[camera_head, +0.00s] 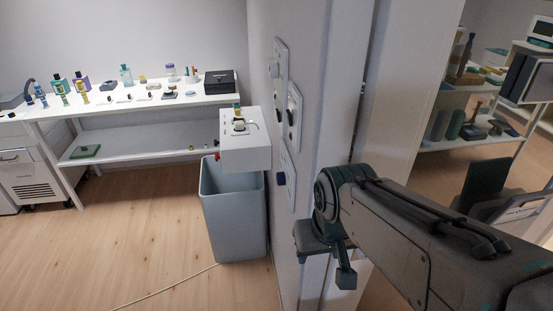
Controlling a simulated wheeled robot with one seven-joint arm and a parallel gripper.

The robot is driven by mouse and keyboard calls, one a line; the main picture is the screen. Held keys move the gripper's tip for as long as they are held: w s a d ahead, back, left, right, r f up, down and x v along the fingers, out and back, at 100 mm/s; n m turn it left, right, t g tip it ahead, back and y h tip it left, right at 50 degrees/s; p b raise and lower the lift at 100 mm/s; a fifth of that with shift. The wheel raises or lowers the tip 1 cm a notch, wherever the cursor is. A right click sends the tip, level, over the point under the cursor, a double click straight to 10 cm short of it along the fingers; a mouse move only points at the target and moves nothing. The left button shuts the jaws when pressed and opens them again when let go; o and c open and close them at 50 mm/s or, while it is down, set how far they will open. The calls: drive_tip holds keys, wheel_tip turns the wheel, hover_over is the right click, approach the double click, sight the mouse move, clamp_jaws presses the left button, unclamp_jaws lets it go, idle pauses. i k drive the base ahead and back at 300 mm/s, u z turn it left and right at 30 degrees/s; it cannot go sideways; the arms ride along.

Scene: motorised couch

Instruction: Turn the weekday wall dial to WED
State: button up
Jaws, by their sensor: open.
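Three small white panels with knobs are mounted on the wall on the left face of the partition, seen almost edge-on. The upper panel (281,60) has a grey knob, the middle panel (295,103) has a dark knob, and the lower panel (287,181) has a blue knob. I cannot read any weekday marks, so I cannot tell which is the weekday dial or where it points. My gripper (329,264) is open and empty, low and to the right of the panels, apart from them. My arm comes in from the lower right.
A grey bin (232,207) stands below a white wall box (245,150) left of the panels. A white table (140,107) with bottles is at the back left. A shelf (470,138) stands right. The wooden floor (120,240) at left is mostly clear, with a thin cable.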

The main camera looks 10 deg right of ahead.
sight(280, 175)
drive_tip(key=u, duration=0.4)
drive_tip(key=k, duration=0.5)
drive_tip(key=u, duration=1.05)
drive_tip(key=i, duration=0.9)
drive_tip(key=z, duration=0.7)
drive_tip(key=i, duration=0.35)
drive_tip(key=z, duration=0.3)
